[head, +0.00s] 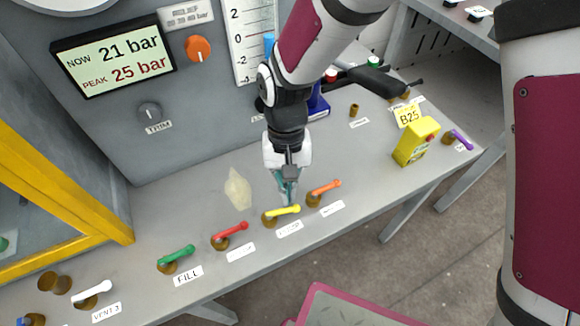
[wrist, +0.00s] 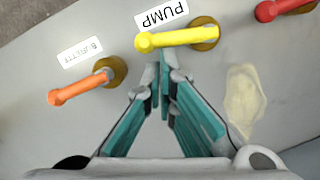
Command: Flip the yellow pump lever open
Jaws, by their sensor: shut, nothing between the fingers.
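The yellow pump lever (head: 283,211) sits on a brown round base on the grey bench, its arm pointing right in the head view. In the wrist view the yellow lever (wrist: 176,38) lies across the top, its knob at left and its base at right, with the label "PUMP" (wrist: 162,14) beyond it. My gripper (head: 288,199) is pointed down right behind the lever. In the wrist view my gripper's teal fingertips (wrist: 164,62) are together and empty, close to the lever's side. I cannot tell whether they touch it.
An orange lever (head: 325,187) stands to the right of the yellow one and a red lever (head: 230,231) to the left. A green lever (head: 177,254) and a white lever (head: 92,290) are farther left. A yellow box (head: 414,143) stands at right. A pale translucent patch (head: 238,190) lies behind the levers.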

